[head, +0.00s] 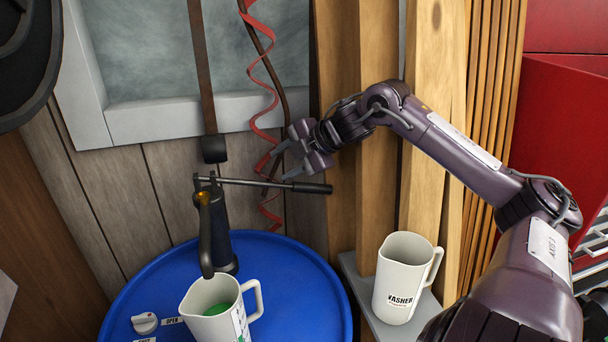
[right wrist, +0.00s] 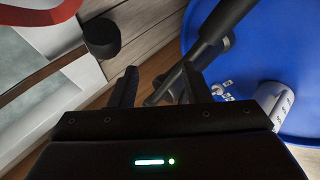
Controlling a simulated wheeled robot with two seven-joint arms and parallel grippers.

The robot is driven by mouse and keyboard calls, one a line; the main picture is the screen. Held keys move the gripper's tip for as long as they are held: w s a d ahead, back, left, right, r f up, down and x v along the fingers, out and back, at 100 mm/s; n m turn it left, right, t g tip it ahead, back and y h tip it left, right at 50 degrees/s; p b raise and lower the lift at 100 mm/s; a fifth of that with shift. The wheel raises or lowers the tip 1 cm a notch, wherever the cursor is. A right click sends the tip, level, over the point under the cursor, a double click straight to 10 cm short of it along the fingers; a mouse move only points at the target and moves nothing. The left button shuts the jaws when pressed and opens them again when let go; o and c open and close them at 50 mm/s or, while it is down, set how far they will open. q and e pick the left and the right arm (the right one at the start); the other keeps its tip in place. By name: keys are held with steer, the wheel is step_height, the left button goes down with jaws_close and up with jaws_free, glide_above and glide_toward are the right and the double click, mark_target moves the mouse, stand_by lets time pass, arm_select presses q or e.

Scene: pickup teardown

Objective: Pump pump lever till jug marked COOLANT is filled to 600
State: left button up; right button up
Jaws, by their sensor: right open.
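The pump (head: 215,225) stands on a blue drum, its spout over a white jug (head: 203,326) holding green liquid. This jug's label is turned side-on; I cannot read its marking or level. The jug also shows in the right wrist view (right wrist: 275,98). The pump lever (head: 270,184) sticks out to the right, nearly level, with a thick dark grip. My right gripper (head: 281,165) is open, close to the lever's outer half. In the right wrist view its fingers (right wrist: 160,88) frame a dark rod; contact cannot be told. My left gripper is out of view.
A second white jug (head: 398,290), marked WASHER, stands on a grey shelf at right. The blue drum top (head: 300,310) carries a small OPEN knob (head: 145,323). A red coiled hose (head: 262,70) hangs behind my gripper. Wooden posts (head: 342,110) stand behind my right arm.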

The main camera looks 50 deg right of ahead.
mark_target(306, 185)
steer(key=s+d+f+m+g+h+p, duration=0.2)
steer(key=s+d+m+h, duration=0.15)
steer(key=s+m, duration=0.35)
steer(key=shift+h, duration=0.25)
steer(key=shift+p+x, duration=0.45)
steer(key=shift+x, duration=3.4)
steer(key=shift+w+r, duration=0.15)
steer(key=shift+c, duration=0.3)
jaws_close()
